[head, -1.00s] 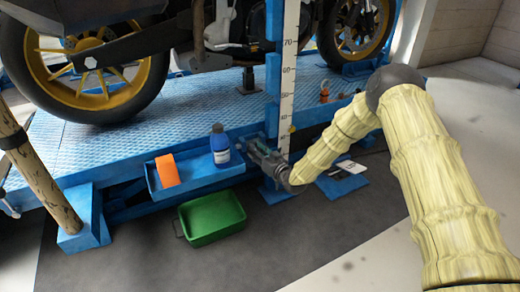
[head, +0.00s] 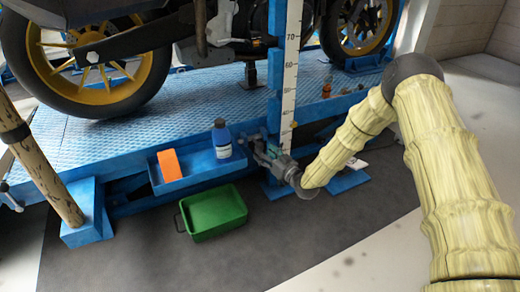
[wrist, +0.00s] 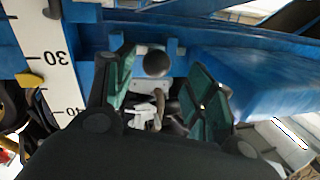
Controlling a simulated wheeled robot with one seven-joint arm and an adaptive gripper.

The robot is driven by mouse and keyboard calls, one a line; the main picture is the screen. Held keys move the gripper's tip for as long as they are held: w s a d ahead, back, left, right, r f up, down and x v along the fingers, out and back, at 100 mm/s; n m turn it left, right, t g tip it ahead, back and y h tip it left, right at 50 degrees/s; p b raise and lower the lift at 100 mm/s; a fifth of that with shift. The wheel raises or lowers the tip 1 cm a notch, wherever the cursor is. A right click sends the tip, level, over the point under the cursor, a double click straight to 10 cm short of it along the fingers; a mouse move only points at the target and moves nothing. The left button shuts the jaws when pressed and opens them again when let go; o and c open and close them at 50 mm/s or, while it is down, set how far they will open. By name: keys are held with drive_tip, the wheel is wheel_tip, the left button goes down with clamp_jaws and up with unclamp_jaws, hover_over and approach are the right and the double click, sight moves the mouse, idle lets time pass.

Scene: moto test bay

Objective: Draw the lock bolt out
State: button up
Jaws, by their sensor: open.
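A dark round knob (wrist: 156,64), which looks like the end of the lock bolt, sits in front of a pale metal plate on the blue lift in the wrist view. My gripper (wrist: 162,92) is open, with one green-padded finger to the left of the knob and one to the right. The pads appear apart from it. In the head view my gripper (head: 262,152) is low at the lift's front edge, beside the ruler post. The bolt's shaft is not clear, and the knob cannot be made out in the head view.
A white ruler (head: 290,75) stands right by my gripper. A blue side tray (head: 203,172) with an orange item (head: 169,165) and a blue bottle (head: 221,138) is to the left. A green bin (head: 213,212) is on the floor below. A motorcycle (head: 90,60) stands on the lift.

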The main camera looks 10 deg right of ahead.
drive_tip(key=v, duration=0.6)
drive_tip(key=shift+s, duration=0.35)
drive_tip(key=shift+d, duration=0.15)
drive_tip(key=s+f+m+g+h+p, duration=0.1)
drive_tip(key=s+f+g+h+p, duration=0.15)
drive_tip(key=s+f, duration=0.4)
drive_tip(key=s+f+m+g+h+p, duration=0.1)
drive_tip(key=s+f+g, duration=0.25)
drive_tip(key=s, duration=0.65)
drive_tip(key=s+f+m+g+h+p, duration=0.1)
drive_tip(key=s+f+g+h+p, duration=0.1)
drive_tip(key=s+f, duration=0.45)
drive_tip(key=s+d+r+g+h+p, duration=0.1)
drive_tip(key=s+d+g, duration=0.15)
drive_tip(key=s, duration=0.75)
drive_tip(key=s+d+r+m+g+h+p, duration=0.1)
drive_tip(key=s+d+g+h, duration=0.15)
drive_tip(key=s, duration=0.75)
drive_tip(key=s+d+r+g+p, duration=0.1)
drive_tip(key=s+d+g+p, duration=0.15)
drive_tip(key=s, duration=0.75)
wheel_tip(320, 180, up, 37)
drive_tip(key=p, duration=3.7)
drive_tip(key=shift+d+r+h, duration=0.25)
drive_tip(key=shift+h, duration=0.05)
